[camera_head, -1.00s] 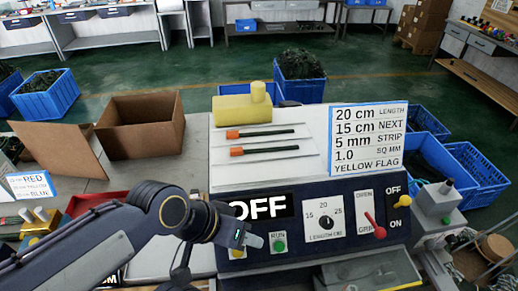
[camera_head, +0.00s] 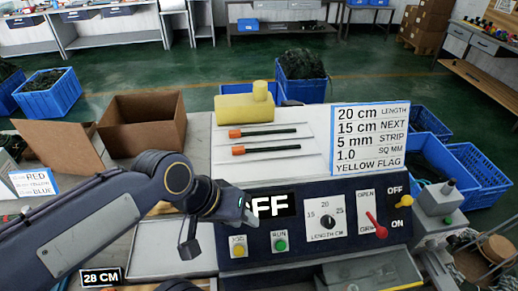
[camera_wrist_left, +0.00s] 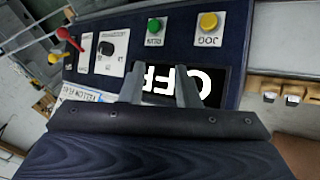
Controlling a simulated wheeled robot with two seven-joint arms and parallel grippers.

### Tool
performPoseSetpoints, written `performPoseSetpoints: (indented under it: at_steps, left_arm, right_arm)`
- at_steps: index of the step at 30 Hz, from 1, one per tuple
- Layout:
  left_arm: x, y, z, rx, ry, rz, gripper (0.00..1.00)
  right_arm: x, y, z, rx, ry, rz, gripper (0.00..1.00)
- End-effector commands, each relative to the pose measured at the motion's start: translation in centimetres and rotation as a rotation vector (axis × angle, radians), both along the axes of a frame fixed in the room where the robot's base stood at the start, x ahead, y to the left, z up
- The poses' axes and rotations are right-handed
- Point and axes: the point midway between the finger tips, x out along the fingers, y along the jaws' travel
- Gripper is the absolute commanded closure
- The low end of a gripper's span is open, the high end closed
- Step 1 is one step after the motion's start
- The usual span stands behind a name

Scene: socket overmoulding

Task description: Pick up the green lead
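No lead that is plainly green shows in either view. Two dark leads with orange ends, the upper one (camera_head: 275,132) and the lower one (camera_head: 278,149), lie on the pale top of the machine (camera_head: 310,190) in the head view. My left gripper (camera_head: 246,212) is in front of the machine's panel, partly covering the OFF display (camera_head: 275,206), below the leads and apart from them. In the left wrist view my left gripper (camera_wrist_left: 160,85) has its two fingers spread with nothing between them, the OFF display (camera_wrist_left: 165,79) behind. My right gripper is not in view.
The panel carries a red lever (camera_head: 375,226), a dial (camera_head: 327,221) and a green button (camera_head: 281,245). An open cardboard box (camera_head: 145,127) stands left. A 28 CM label (camera_head: 101,277) is at lower left.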

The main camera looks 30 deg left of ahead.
Motion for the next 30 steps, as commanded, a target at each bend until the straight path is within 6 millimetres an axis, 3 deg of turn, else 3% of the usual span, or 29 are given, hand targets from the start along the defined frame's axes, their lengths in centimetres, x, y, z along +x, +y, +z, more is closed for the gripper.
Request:
performPoseSetpoints:
  at_steps: [3, 9, 18, 24, 30]
  left_arm:
    - [3.3, 2.6, 2.4, -0.086, 0.155, 0.248, 0.71]
    - [9.1, 7.6, 5.3, -0.184, 0.417, 0.787, 0.71]
    - [16.4, 13.2, 7.1, -0.209, 0.602, 1.590, 0.71]
    - [18.2, 14.4, 7.3, -0.209, 0.606, 1.831, 0.71]
    - [18.2, 14.5, 5.5, -0.209, 0.606, 1.855, 0.71]
  right_arm:
    - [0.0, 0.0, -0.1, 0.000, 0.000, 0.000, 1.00]
    - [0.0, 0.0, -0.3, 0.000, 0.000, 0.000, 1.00]
    - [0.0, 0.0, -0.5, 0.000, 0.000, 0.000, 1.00]
    - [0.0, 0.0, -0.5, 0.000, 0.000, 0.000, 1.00]
    - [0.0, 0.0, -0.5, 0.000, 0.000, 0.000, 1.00]
